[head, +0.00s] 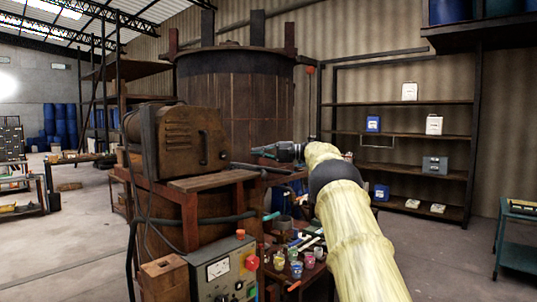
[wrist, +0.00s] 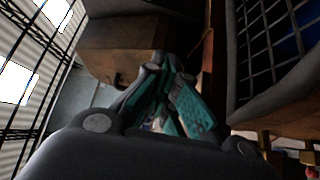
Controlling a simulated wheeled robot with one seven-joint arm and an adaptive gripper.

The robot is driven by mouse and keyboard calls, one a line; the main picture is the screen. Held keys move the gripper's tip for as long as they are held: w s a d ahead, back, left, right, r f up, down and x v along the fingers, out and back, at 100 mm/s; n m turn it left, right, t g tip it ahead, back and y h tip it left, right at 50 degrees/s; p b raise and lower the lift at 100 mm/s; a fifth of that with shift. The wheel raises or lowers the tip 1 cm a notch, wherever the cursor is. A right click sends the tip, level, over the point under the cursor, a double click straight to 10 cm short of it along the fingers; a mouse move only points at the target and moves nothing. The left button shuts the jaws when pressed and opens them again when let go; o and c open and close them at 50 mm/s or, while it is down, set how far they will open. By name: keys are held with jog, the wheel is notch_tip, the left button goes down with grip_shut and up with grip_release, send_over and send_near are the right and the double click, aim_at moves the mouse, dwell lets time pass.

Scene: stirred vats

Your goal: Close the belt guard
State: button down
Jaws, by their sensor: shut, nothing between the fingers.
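A dark-framed wire mesh panel (wrist: 270,50), which looks like the belt guard, fills the right of the wrist view with something blue behind it. In the head view only a dark bar (head: 258,168) shows at that place, so its angle is hard to tell. A rusty brown housing (head: 187,137) with louvres and a handle stands left of it on a frame; whether it belongs to the guard is unclear. My gripper (head: 270,151) is shut and empty, just above the bar and right of the housing. Its teal fingers (wrist: 172,100) meet beside the mesh frame, apparently without touching it.
A large wooden vat (head: 235,95) stands behind the housing. A control box (head: 222,270) and several small pots (head: 296,268) are in front below. Shelving (head: 400,131) stands at the back right, and a teal cart (head: 517,238) at the right edge. Open floor lies to the left.

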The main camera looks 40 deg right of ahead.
jog(key=d+p, duration=0.3)
jog(key=d, duration=0.2)
jog(key=shift+s+d, duration=0.1)
jog(key=shift+s, duration=0.1)
jog(key=shift+d, duration=0.1)
jog(key=shift+d, duration=0.2)
dwell(0.3)
jog(key=shift+w+f, duration=0.1)
jog(key=shift+w, duration=0.05)
